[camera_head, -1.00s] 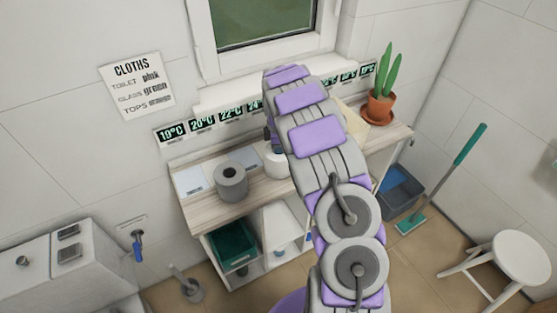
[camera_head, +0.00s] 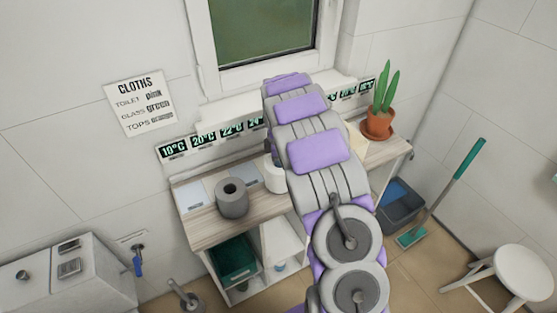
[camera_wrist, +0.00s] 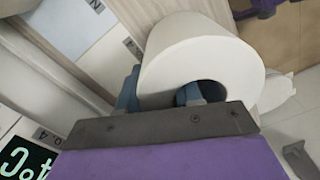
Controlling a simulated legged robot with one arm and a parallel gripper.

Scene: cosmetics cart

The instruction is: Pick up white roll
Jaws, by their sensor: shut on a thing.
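The white roll (camera_wrist: 195,50) fills the upper middle of the wrist view, with its open core turned toward the camera. My gripper (camera_wrist: 160,97) is shut on the roll's wall. One blue finger is at the core opening and the other is outside the roll. In the head view the white roll (camera_head: 274,180) shows as a sliver at the left edge of my arm, which hides the rest of it and my gripper. I cannot tell whether the roll is clear of the shelf top.
A grey roll (camera_head: 232,204) stands on the wooden shelf top (camera_head: 205,231), left of the white roll. Temperature signs (camera_head: 205,138) line the wall behind. A potted plant (camera_head: 380,122) stands at the right end.

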